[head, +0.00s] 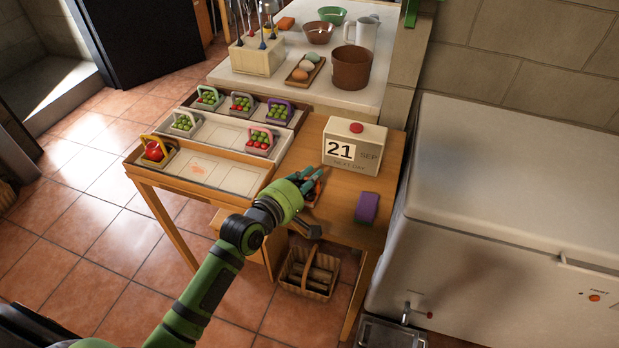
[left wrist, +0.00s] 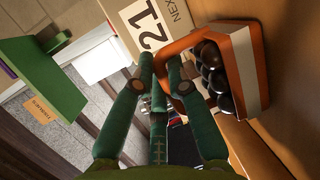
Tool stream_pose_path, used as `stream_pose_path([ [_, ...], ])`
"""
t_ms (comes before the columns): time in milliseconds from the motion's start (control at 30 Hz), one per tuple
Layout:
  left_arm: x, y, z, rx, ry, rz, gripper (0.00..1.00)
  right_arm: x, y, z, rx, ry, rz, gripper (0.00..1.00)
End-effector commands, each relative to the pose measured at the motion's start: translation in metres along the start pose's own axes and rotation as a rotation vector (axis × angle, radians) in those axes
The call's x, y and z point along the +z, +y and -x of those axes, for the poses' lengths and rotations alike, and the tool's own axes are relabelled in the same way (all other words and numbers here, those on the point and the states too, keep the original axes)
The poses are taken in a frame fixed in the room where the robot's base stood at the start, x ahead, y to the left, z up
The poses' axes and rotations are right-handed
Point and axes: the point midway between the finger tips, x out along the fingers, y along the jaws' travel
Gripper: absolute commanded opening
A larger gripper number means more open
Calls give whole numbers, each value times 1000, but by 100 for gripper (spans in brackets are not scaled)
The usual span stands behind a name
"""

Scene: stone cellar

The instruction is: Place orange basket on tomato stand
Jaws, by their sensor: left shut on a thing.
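My left gripper (head: 314,180) reaches over the wooden table near the calendar box. In the left wrist view its fingers (left wrist: 166,75) are shut on the handle of the orange basket. The orange basket (left wrist: 245,70) has a pale band and holds several dark round fruits. In the head view the gripper largely hides it, and I cannot tell whether it touches the table. The front tier of the stepped stand (head: 230,178) is to the left of the gripper. A yellow basket with a red tomato (head: 154,151) stands at its left end; its other cells look empty. My right gripper is not in view.
The calendar box (head: 370,158) stands just behind the gripper. A purple block (head: 367,207) lies to the right. Several small baskets (head: 208,98) fill parts of the upper tiers. A wicker basket (head: 307,290) sits below, and a white chest freezer (head: 500,190) is at the right.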

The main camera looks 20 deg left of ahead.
Motion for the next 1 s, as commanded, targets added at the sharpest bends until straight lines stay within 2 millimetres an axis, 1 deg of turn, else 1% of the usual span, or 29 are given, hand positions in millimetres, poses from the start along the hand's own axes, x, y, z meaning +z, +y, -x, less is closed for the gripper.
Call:
stream_pose_path([
  [67,0,-4,-1,-1,0,1,0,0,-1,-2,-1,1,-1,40],
  [100,0,-3,0,-1,0,0,32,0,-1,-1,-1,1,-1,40],
  [133,0,-3,0,-2,0,0,39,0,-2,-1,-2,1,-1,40],
  [467,0,-3,0,-3,0,1,39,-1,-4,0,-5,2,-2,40],
  [533,0,2,1,-1,0,1,39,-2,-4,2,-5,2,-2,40],
  [567,0,0,3,-3,0,1,39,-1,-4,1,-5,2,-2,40],
  [667,0,-2,18,-4,1,1,39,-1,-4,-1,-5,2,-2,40],
  [900,0,-2,70,-5,0,0,39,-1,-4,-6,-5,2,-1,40],
  [1000,1,-2,90,-4,-1,0,39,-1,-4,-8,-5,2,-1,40],
])
